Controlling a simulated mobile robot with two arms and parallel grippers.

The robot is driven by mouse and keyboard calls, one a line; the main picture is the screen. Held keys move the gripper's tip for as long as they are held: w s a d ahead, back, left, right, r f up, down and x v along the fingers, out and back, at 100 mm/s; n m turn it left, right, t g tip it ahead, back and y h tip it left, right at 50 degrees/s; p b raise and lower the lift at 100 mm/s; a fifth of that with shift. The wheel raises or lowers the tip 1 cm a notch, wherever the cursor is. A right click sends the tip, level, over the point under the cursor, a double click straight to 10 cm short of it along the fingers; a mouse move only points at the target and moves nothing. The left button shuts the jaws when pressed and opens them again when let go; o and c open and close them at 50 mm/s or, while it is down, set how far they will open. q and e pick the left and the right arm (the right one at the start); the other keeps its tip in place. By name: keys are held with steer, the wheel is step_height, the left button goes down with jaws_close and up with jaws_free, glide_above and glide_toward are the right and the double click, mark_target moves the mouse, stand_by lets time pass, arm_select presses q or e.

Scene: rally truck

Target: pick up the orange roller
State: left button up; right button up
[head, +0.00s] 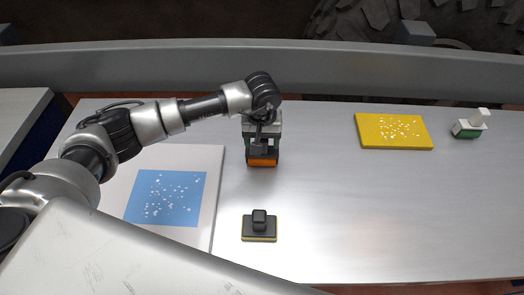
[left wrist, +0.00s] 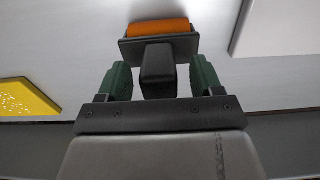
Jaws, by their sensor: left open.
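The orange roller (head: 262,161) lies on the metal table below my left gripper (head: 262,144). In the left wrist view, the orange roller (left wrist: 160,27) has a dark plate and a black block-shaped handle (left wrist: 157,70) pointing toward my palm. My left gripper (left wrist: 160,78) is open, with one green finger on each side of the handle. A gap shows between each finger and the handle. The gripper hides part of the roller in the head view. My right gripper is not in view.
A white board with a blue speckled panel (head: 165,197) lies left of the roller. A black-handled block (head: 259,226) sits nearer. A yellow speckled board (head: 394,131) and a white-and-green tool (head: 469,124) lie right. The table's middle right is clear.

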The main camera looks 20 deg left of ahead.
arm_select(q)
steer(key=shift+f, duration=0.6)
jaws_close()
steer(key=shift+r, duration=0.1)
steer(key=shift+w, duration=0.1)
steer(key=shift+r, duration=0.5)
step_height(320, 180, up, 3)
steer(key=shift+f+b, duration=0.1)
steer(key=shift+b, duration=0.7)
steer(key=s+d+r+b, duration=0.2)
steer(key=s+d+r, duration=0.5)
steer(key=d, duration=0.1)
steer(key=shift+s+d+b, duration=0.3)
steer(key=shift+s+d, duration=0.1)
steer(key=shift+r, duration=0.1)
